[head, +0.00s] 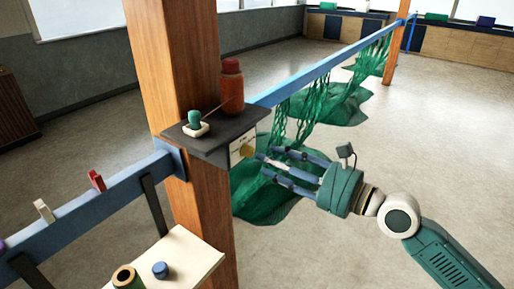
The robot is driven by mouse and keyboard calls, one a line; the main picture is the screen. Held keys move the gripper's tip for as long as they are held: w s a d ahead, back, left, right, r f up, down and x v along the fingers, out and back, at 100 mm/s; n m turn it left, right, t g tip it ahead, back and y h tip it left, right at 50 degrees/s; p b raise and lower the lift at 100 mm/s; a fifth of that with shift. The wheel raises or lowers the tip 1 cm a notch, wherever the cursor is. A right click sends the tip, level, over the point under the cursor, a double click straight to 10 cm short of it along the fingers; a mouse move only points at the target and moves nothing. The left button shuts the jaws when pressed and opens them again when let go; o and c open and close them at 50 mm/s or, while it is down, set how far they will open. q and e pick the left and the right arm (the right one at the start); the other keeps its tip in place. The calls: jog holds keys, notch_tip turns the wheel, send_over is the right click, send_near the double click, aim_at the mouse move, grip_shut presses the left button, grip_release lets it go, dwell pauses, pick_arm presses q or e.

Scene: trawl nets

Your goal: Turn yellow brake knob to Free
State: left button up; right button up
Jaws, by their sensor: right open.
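The yellow brake knob (247,150) is small and round, on a pale label plate (236,149) under the dark shelf on the wooden post. The plate's markings are too small to read, so I cannot tell the knob's setting. My right gripper (267,165) comes in from the right. It is open, its fingers pointing left toward the knob. The fingertips are close to the knob's right side; I cannot tell whether they touch it. My left gripper is not in view.
The dark shelf (215,152) holds a red-brown bottle (231,88) and a green-topped item (195,121). A blue rail (325,65) with green nets (335,103) runs behind. A small pale table (190,258) stands at the front. The floor to the right is clear.

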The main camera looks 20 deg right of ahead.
aim_at(253, 153)
jog(key=p+x, duration=0.1)
jog(key=x, duration=0.3)
jog(key=shift+d, duration=0.15)
jog(key=shift+w+a+p, duration=0.3)
jog(key=shift+w+a, duration=0.05)
jog(key=shift+w, duration=0.1)
jog(key=shift+f, duration=0.1)
grip_shut()
